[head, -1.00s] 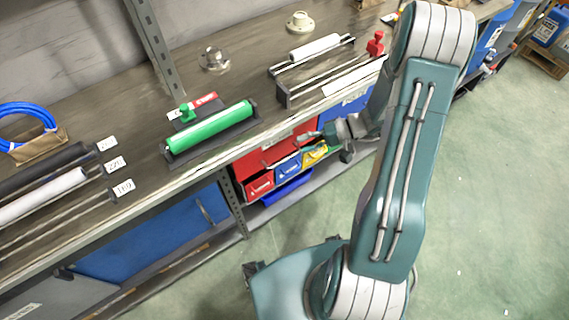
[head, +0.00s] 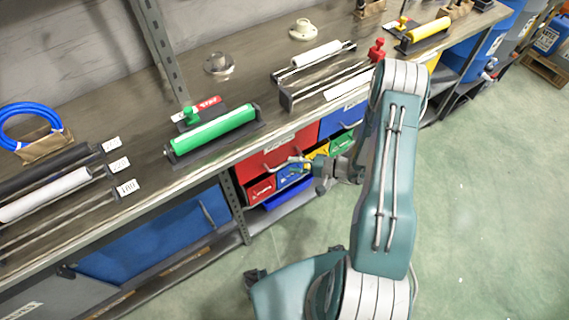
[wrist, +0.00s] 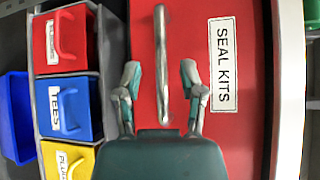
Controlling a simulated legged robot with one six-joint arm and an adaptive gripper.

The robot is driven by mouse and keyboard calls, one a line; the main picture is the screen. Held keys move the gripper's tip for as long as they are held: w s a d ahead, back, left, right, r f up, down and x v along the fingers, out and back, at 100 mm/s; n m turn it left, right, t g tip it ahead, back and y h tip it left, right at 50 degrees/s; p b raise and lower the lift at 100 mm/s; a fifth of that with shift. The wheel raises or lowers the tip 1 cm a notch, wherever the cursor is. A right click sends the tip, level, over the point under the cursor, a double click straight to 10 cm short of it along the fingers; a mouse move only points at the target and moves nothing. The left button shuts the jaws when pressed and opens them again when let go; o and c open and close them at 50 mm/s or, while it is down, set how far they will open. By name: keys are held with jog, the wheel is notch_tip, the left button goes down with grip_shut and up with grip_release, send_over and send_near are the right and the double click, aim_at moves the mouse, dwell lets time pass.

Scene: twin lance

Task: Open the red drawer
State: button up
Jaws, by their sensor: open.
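The red drawer (wrist: 241,135) fills the middle of the wrist view, with a white "SEAL KITS" label and a metal bar handle (wrist: 161,60). In the head view the red drawer (head: 302,138) sits under the bench top, its front partly hidden by my arm. It looks shut. My gripper (wrist: 160,75) is open, with one finger on each side of the handle's near end. I cannot tell whether the fingers touch the handle or the drawer front. In the head view my gripper (head: 300,166) is at the drawer front.
Small red (wrist: 60,42), blue (wrist: 68,108) and yellow (wrist: 68,160) bins sit beside the drawer, with a blue tray (wrist: 14,118) beyond them. A blue drawer (head: 341,118) is to the right. The bench edge (wrist: 292,90) runs close by.

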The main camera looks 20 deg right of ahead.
aim_at(285, 164)
jog(key=shift+x, duration=1.65)
grip_shut()
jog(key=shift+s, duration=0.15)
